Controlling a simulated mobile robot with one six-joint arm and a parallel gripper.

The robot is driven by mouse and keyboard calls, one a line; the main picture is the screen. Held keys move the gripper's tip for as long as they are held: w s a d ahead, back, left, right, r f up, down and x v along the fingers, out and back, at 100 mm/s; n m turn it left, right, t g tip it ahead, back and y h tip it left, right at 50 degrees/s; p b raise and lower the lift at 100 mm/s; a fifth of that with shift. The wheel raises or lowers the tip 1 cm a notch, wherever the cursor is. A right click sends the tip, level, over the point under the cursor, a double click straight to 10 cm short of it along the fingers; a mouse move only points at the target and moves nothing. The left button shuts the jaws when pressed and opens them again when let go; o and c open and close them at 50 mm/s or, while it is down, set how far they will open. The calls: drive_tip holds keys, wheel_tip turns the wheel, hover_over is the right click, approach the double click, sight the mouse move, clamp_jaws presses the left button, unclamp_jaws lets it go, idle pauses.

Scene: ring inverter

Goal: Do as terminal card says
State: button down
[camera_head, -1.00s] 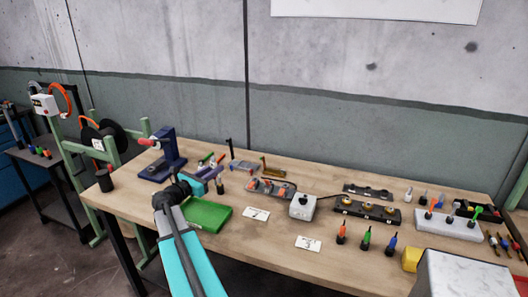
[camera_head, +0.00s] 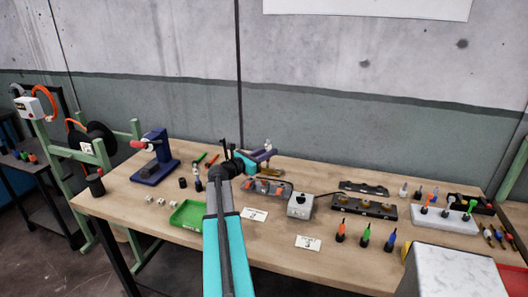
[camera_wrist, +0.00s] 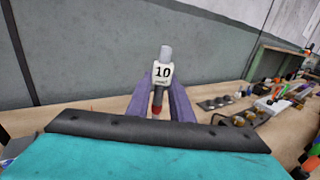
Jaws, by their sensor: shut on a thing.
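My gripper (camera_head: 266,154), with purple fingers (camera_wrist: 181,103), is over the back middle of the bench in the head view. In the wrist view it is shut on a small piece with a white face marked "10" (camera_wrist: 162,73). This piece has a grey top end and a dark lower end with red at the bottom. Two white cards, a rear one (camera_head: 254,214) and a front one (camera_head: 308,242), lie on the bench. Their print is too small to read.
A green tray (camera_head: 188,214) and small white blocks (camera_head: 160,201) lie front left; a blue press (camera_head: 155,163) stands behind. A grey box (camera_head: 300,206), a black holder (camera_head: 364,206) and a white rack (camera_head: 446,221) are to the right. Colored drivers (camera_head: 365,237) stand in front.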

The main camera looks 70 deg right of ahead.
drive_tip(key=shift+w+a, duration=0.15)
drive_tip(key=shift+w, duration=0.15)
drive_tip(key=shift+f+b, duration=1.5)
drive_tip(key=shift+f, duration=1.4)
drive_tip(key=shift+s, duration=0.1)
drive_tip(key=shift+f+b, duration=0.85)
drive_tip(key=shift+f, duration=1.1)
idle(1.0)
drive_tip(key=shift+r+p, duration=0.3)
drive_tip(key=shift+r+p, duration=0.5)
drive_tip(key=shift+r, duration=0.5)
drive_tip(key=shift+r, duration=0.15)
